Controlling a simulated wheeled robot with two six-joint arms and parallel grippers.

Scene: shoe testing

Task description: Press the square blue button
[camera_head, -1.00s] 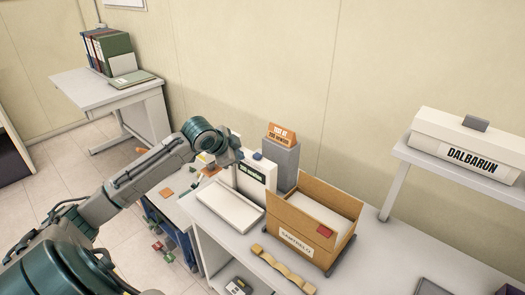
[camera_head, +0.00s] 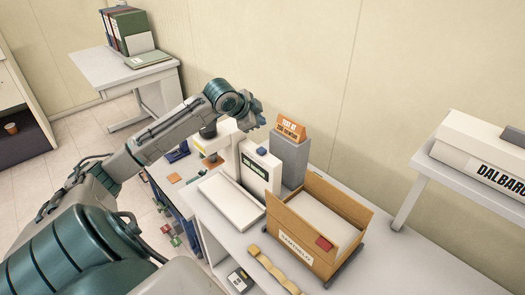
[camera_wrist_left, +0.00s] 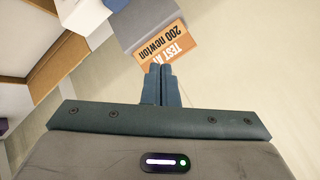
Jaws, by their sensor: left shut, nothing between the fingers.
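The square blue button (camera_head: 262,150) sits on top of a white upright device (camera_head: 258,170) with a dark label, behind a white tray-like plate (camera_head: 231,200). My left gripper (camera_head: 258,118) is shut and empty. In the head view it appears just above the button, with a visible gap. In the left wrist view its closed fingers (camera_wrist_left: 160,84) point toward an orange sign (camera_wrist_left: 167,47) reading "TEST AT 200 newton". A bluish patch at that view's top edge may be the button; I cannot tell. My right gripper is out of view.
A grey pillar (camera_head: 289,158) carrying the orange sign (camera_head: 291,129) stands right of the device. An open cardboard box (camera_head: 296,244) sits in front of it. A yellow wavy piece (camera_head: 272,268) lies near the table edge. A white shelf (camera_head: 418,178) is at right.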

